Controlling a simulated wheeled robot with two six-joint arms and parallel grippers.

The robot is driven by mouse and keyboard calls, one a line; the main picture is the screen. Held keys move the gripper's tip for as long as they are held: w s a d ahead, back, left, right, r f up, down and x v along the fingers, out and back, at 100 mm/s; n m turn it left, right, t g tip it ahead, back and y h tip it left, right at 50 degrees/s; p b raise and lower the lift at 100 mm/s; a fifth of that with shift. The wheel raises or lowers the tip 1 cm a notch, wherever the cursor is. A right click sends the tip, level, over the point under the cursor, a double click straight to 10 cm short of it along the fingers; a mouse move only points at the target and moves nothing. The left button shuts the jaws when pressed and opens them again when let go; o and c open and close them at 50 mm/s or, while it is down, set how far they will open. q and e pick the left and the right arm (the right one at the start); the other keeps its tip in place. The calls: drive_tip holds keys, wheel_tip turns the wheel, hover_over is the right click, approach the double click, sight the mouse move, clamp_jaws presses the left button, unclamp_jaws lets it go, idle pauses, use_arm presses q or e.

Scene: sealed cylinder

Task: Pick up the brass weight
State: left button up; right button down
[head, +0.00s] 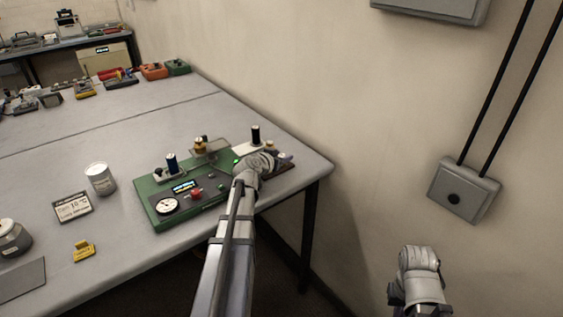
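A small brass-coloured piece with a dark top (200,146), which looks like the brass weight, stands at the back edge of the green instrument panel (148,190), near a clear plate. A smaller brass-coloured bit (270,145) shows just beyond my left wrist, too small to make out. My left gripper (272,163) is over the right end of the panel, to the right of the brass piece and apart from it. My own wrist hides most of its fingers, so its opening is unclear. My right arm shows low at the right, with no fingers visible.
The panel carries a dial, a red knob and a blue-black cylinder (172,162). A black cylinder (255,135) stands behind my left wrist. The table's middle is clear; a wall is at right.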

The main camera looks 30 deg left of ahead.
sight(281, 155)
use_arm(q)
clamp_jaws()
idle(0.6)
wheel_tip(281, 155, up, 10)
drive_tip(key=p, duration=1)
drive_tip(key=shift+r, duration=0.1)
